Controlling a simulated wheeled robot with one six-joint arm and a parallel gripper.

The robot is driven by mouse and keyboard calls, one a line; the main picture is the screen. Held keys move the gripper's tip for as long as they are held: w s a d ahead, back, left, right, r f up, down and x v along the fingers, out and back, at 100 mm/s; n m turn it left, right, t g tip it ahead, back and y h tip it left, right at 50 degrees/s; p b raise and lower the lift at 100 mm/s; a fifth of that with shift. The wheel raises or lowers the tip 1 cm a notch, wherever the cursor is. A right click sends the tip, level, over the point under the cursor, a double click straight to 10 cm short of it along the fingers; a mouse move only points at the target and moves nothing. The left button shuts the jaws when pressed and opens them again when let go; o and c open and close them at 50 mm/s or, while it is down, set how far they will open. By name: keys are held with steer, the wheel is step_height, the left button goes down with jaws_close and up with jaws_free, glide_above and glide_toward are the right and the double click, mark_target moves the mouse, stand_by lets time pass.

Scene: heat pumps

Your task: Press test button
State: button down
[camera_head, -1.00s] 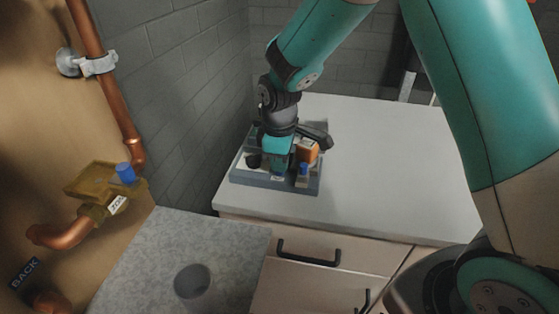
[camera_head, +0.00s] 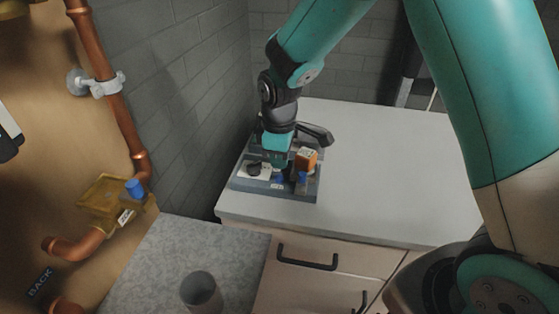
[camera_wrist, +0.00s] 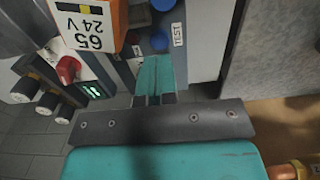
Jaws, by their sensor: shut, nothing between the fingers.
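The grey panel (camera_head: 312,193) sits on the white counter. Near its front edge is a blue button (camera_head: 279,178) with a white TEST label (camera_head: 277,187) in front of it. In the wrist view the blue button (camera_wrist: 159,42) lies beside the TEST label (camera_wrist: 178,34). My gripper (camera_head: 277,164) points down over the panel, just behind this button. In the wrist view its shut fingertips (camera_wrist: 154,60) hold nothing and lie close to the button. I cannot tell whether they touch the panel. The button's top shows uncovered.
An orange 24 V box (camera_wrist: 92,22) stands on the panel near my fingers. A second blue part (camera_head: 302,177) is at the front right. A red knob (camera_wrist: 68,69) and a green display (camera_wrist: 93,90) are close by. The counter (camera_head: 400,170) is clear on the right.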

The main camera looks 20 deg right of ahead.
mark_target(279, 179)
step_height(279, 179, up, 9)
steer(key=shift+r+b, duration=0.15)
steer(key=shift+b, duration=0.2)
steer(key=shift+w, duration=0.1)
stand_by(0.5)
steer(key=s+a+r+m+y, duration=0.2)
steer(key=s+r, duration=0.1)
steer(key=s, duration=0.9)
steer(key=s+a+r+m+y, duration=0.2)
steer(key=s+r, duration=0.1)
steer(key=s, duration=0.9)
steer(key=shift+a+r, duration=0.2)
steer(key=shift+r, duration=0.1)
stand_by(2.2)
